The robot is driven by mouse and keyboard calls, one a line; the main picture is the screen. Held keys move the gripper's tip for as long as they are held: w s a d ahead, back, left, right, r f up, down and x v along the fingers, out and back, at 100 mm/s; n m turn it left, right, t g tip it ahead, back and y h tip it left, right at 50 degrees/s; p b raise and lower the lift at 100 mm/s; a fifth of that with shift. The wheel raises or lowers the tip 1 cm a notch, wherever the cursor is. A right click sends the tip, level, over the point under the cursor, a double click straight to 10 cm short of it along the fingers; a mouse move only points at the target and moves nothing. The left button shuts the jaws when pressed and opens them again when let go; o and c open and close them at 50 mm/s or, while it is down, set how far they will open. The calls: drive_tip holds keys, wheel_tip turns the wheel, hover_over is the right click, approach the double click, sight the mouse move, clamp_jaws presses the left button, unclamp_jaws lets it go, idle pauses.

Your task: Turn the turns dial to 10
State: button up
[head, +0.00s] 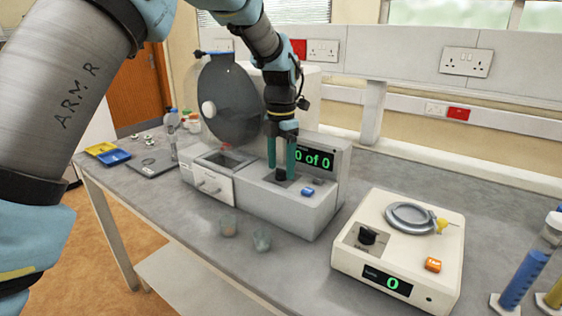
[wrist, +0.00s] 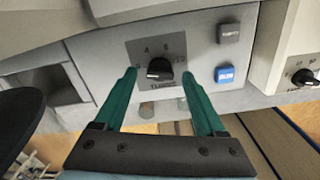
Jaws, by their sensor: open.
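The turns dial (wrist: 160,68) is a black knob on a dark scale plate on the grey machine. Numbers including 4, 6 and 10 show around it, with partly readable lettering below. A light mark shows on the knob's left side; the exact setting is hard to tell. In the head view the dial (head: 281,175) is partly hidden by my fingers. My gripper (wrist: 159,75) has its green fingers open, one on each side of the dial, with gaps visible in the wrist view. In the head view my gripper (head: 281,170) points down over the dial.
The machine's display (head: 313,160) reads "0 of 0". A blue button (head: 307,191) sits right of the dial. A cream device (head: 400,245) with its own black knob (head: 367,236) stands to the right.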

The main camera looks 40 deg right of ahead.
clamp_jaws()
idle(0.6)
